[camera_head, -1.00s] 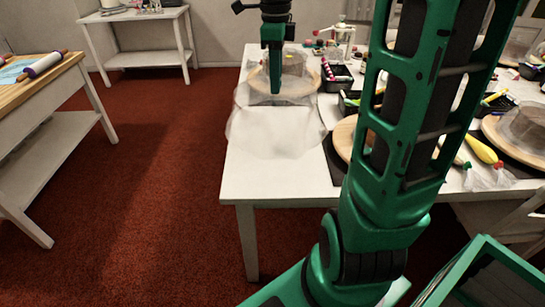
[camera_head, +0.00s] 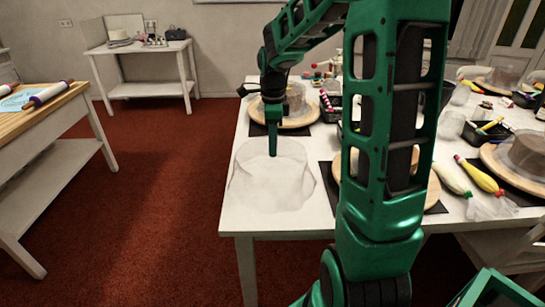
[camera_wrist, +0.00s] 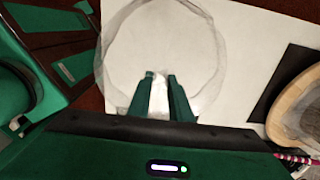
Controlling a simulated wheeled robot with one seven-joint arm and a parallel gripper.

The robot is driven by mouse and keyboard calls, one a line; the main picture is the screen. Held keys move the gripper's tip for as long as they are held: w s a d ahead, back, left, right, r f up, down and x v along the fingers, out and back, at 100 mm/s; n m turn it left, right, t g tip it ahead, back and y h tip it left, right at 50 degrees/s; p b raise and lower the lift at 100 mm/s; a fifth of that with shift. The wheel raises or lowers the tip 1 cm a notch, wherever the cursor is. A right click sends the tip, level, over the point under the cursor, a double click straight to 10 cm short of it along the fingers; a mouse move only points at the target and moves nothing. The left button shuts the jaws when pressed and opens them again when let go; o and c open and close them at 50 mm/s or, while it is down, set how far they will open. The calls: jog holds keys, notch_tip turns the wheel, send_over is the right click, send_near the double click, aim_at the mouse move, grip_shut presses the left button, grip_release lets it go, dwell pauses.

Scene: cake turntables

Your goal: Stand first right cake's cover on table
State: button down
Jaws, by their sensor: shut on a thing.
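The clear cake cover (camera_head: 270,180) is upright at the near left part of the white table (camera_head: 240,221). Its lower rim looks at or very near the tabletop; I cannot tell whether it touches. My gripper (camera_head: 273,153) points down at its top and is shut on it. In the wrist view the cover (camera_wrist: 122,45) shows as a faint round outline around my gripper's fingers (camera_wrist: 160,78), with its left side close to the table edge. A cake (camera_head: 296,96) stands on a wooden turntable (camera_head: 298,122) behind the cover.
Another wooden turntable with a covered cake (camera_head: 530,153) is at the right. Yellow and pale piping bags (camera_head: 478,177) lie near it. Black trays stand mid-table. The front left strip of the table is bare. Red carpet lies left of the table.

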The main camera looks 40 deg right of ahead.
jog(key=shift+w+d+f, duration=0.2)
jog(key=shift+d+f, duration=0.2)
jog(key=shift+d, duration=0.15)
jog(key=shift+f, duration=2)
jog(key=c, duration=1.6)
grip_release()
